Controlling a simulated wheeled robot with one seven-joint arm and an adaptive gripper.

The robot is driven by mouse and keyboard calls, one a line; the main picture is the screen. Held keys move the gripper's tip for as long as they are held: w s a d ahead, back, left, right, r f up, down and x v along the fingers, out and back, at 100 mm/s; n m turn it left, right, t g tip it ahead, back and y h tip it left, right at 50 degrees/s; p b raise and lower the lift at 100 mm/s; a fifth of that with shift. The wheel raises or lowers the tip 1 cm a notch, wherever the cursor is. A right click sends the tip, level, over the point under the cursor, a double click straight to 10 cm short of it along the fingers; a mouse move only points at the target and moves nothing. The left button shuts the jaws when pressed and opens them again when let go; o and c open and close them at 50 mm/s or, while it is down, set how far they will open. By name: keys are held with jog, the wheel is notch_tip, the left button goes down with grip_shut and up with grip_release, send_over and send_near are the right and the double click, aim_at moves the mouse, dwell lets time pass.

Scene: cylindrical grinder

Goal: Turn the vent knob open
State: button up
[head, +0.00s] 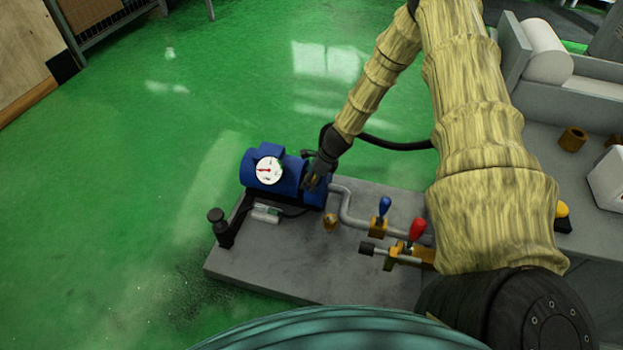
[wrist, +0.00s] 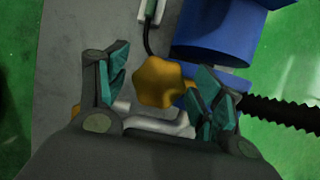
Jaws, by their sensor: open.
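The yellow-orange lobed vent knob (wrist: 158,82) shows in the wrist view, near the end of a blue cylinder (wrist: 215,35). My gripper (wrist: 164,92) is open, with one teal-padded finger on each side of the knob. A gap shows on the left of the knob; the right finger appears closer to it. I cannot tell whether that finger touches. In the head view my gripper (head: 313,180) is at the right end of the blue tank (head: 285,181) and hides much of that spot.
A grey base plate (head: 275,268) carries the tank with a white gauge (head: 268,170), a bent pipe (head: 352,212), a small brass fitting (head: 330,222), a blue lever (head: 383,207) and a red lever (head: 416,231). A black hose (head: 395,145) runs behind. Green floor is clear at left.

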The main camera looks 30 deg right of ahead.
jog(key=c, duration=1)
jog(key=shift+r+p, duration=0.15)
jog(key=shift+p, duration=0.2)
jog(key=n+g+p, duration=0.1)
jog(key=n+p, duration=0.1)
jog(key=n, duration=0.1)
jog(key=shift+y, duration=0.3)
jog(key=n+g+p, duration=0.1)
jog(key=n, duration=0.1)
jog(key=n+g+p, duration=0.1)
jog(key=n, duration=0.2)
jog(key=shift+n+y, duration=0.3)
jog(key=shift+y, duration=0.1)
jog(key=n, duration=0.2)
jog(key=n+g, duration=0.1)
jog(key=n, duration=0.1)
jog(key=shift+n+g+p, duration=0.3)
jog(key=shift+p, duration=0.05)
jog(key=shift+n+g+h, duration=0.5)
jog(key=shift+n+g, duration=0.3)
jog(key=shift+n, duration=1.5)
